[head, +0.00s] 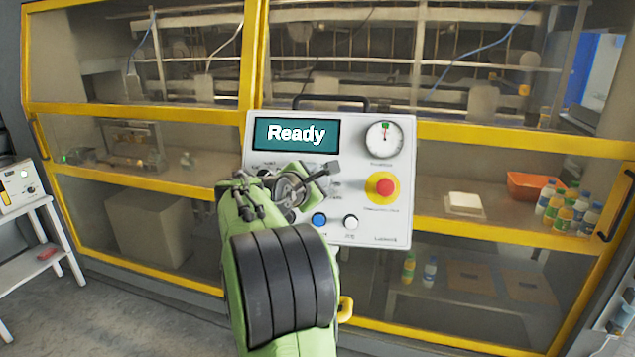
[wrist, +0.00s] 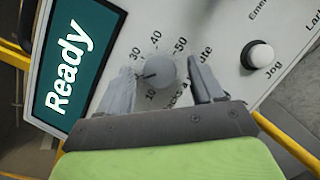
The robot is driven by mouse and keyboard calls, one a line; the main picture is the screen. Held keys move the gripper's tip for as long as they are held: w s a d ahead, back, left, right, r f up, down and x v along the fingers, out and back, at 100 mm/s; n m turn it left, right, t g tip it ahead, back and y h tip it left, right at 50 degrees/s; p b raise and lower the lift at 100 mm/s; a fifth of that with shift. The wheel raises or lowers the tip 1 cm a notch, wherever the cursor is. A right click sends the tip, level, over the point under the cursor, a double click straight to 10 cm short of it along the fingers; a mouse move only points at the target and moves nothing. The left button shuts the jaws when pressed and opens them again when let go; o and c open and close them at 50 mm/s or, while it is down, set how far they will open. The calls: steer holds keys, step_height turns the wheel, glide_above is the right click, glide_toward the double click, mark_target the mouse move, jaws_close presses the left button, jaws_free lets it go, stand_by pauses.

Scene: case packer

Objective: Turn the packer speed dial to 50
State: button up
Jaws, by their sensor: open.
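The speed dial (wrist: 160,70) is a round grey knob on the white control panel, seen in the wrist view. Its printed scale shows 10, 30, 40 and 50. A dark pointer mark on the knob points left, between the 10 and the 30. My gripper (wrist: 162,74) is open, with one finger on each side of the knob; both look apart from it. In the head view my gripper (head: 303,186) is in front of the panel's lower left part and hides the dial. The panel's display (head: 296,134) reads "Ready".
The panel (head: 352,180) also carries a round gauge (head: 384,139), a red stop button (head: 382,187) on yellow, a blue button (head: 319,219) and a white Jog button (head: 350,222), also in the wrist view (wrist: 257,56). Yellow-framed clear guards stand behind it.

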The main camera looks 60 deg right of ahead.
steer(key=c, duration=1)
steer(key=shift+c, duration=0.3)
